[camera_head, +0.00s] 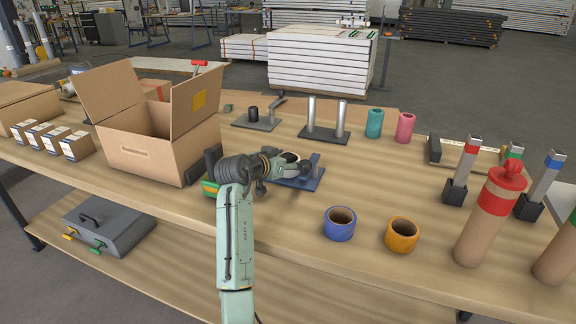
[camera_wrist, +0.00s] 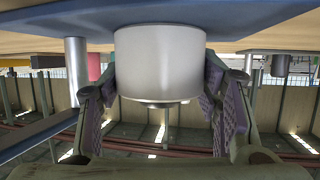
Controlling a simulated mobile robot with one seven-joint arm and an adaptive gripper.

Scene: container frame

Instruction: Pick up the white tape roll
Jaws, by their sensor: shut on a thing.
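The white tape roll (camera_wrist: 160,62) stands between the two purple-padded fingers of my gripper (camera_wrist: 161,92) in the wrist view, which looks upside down. The gripper is shut on it, with a finger at each side. The roll's end meets or nearly meets the blue base plate (camera_wrist: 52,22); I cannot tell whether there is a gap. In the head view, my gripper (camera_head: 277,168) is over the blue holder (camera_head: 302,181), and only a small pale part of the roll (camera_head: 289,157) shows behind it.
An open cardboard box (camera_head: 150,159) stands left of my gripper. Twin metal posts (camera_head: 326,120) stand behind it. A blue roll (camera_head: 339,225) and an orange roll (camera_head: 402,235) are at the front right. Teal (camera_head: 374,123) and pink (camera_head: 404,128) rolls stand farther back. Bare tabletop lies between.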

